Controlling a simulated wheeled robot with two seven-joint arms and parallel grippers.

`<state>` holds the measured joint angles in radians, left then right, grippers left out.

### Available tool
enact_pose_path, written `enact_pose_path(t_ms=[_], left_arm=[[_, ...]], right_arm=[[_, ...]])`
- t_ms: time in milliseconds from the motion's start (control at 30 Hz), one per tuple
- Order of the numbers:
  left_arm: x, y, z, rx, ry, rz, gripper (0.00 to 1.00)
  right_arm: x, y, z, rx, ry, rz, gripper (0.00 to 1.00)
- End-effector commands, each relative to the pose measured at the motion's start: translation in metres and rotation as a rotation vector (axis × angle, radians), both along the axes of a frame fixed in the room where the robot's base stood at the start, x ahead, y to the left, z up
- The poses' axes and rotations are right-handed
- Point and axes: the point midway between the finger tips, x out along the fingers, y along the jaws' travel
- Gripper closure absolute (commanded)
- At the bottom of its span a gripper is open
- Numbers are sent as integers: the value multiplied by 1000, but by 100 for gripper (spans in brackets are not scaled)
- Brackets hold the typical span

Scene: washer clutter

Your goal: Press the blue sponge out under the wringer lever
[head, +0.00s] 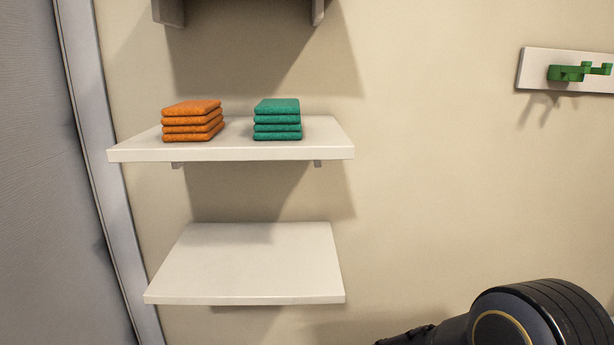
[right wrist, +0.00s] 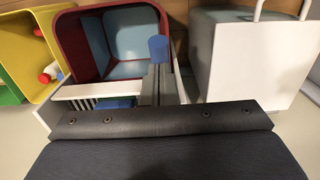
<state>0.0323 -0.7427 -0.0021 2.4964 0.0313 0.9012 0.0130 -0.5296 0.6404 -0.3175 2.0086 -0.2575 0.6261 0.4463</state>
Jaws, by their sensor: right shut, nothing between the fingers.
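In the right wrist view my right gripper (right wrist: 160,85) points away from the camera, its grey fingers closed together and empty. A blue cylinder (right wrist: 158,48), which looks like the lever's grip, shows just beyond the fingertips; I cannot tell if they touch. A white plate (right wrist: 100,89) lies left of the fingers. Under it, beside a slotted white part, shows a blue piece (right wrist: 115,102) that looks like the sponge, mostly hidden by my gripper body. My left gripper is in neither view.
A red-rimmed basin (right wrist: 68,45) with a light blue inside lies beyond. A yellow bin (right wrist: 20,15) with small items is at left, a white box (right wrist: 250,65) at right. In the head view, orange cloths (head: 192,120) and green cloths (head: 277,119) lie on a shelf (head: 230,153).

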Motion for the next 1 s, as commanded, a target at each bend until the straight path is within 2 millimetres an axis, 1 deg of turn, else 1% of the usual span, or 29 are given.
enact_pose_path(t_ms=[367, 1000], left_arm=[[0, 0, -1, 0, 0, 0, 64], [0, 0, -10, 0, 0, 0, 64]], right_arm=[[0, 0, -1, 0, 0, 0, 100], [0, 0, -13, 0, 1, 0, 100]])
